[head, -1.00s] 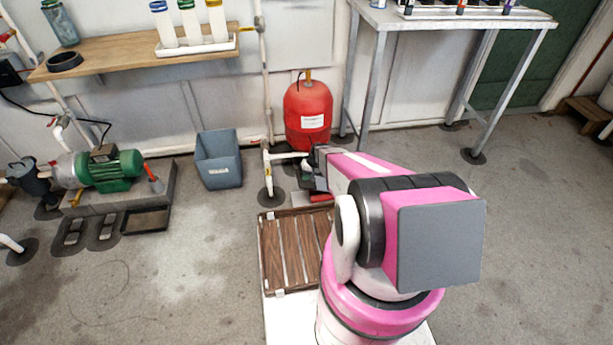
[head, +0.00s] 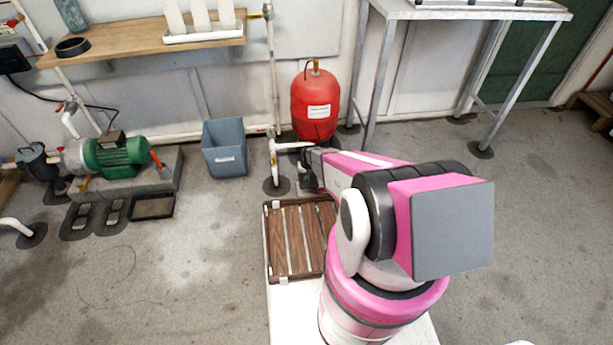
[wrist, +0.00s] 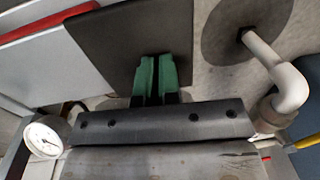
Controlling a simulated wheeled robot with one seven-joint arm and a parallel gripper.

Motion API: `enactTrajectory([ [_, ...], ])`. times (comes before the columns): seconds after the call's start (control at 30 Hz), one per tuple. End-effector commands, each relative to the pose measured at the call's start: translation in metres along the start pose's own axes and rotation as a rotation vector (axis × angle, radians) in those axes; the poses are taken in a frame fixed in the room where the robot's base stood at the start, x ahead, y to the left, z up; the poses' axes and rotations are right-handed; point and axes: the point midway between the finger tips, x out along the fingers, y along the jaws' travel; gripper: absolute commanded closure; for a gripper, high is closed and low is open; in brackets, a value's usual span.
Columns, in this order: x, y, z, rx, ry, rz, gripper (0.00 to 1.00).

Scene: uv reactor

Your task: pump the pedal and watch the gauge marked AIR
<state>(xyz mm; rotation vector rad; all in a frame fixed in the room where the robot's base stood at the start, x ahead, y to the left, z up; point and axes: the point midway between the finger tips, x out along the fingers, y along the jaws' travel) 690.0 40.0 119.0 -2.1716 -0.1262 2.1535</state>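My gripper (wrist: 156,79) shows in the wrist view with its two green fingertips together, only a thin dark slit between them and nothing held. The fingertips point over a dark flat plate (wrist: 112,42), which may be the pedal; I cannot tell whether they touch it. A round white gauge (wrist: 43,138) is at the left of the wrist view; its marking and reading are too small to make out. In the head view my arm hides most of the spot around the gripper, near the foot of the red tank (head: 315,105).
A white pipe (wrist: 290,85) bends down to the floor right of my gripper. A red bar (wrist: 50,20) lies at upper left. In the head view are a blue-grey bin (head: 224,150), a wooden slatted platform (head: 290,240), a green pump (head: 118,155) and a metal table (head: 470,12). Floor at left is open.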

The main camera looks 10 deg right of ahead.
Motion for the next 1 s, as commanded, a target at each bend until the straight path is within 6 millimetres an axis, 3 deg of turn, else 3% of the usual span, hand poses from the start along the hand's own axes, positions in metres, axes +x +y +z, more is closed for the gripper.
enactTrajectory([
  [0.03,0.015,-0.001,-0.001,0.003,-0.009,-0.004,1.00],
  [0.13,0.017,-0.001,-0.001,0.003,-0.011,-0.005,1.00],
  [0.37,0.004,-0.002,-0.001,0.003,-0.008,-0.005,1.00],
  [0.8,-0.092,-0.010,0.003,0.002,0.004,-0.003,1.00],
  [1.0,-0.125,-0.012,0.003,0.001,0.003,-0.002,1.00],
])
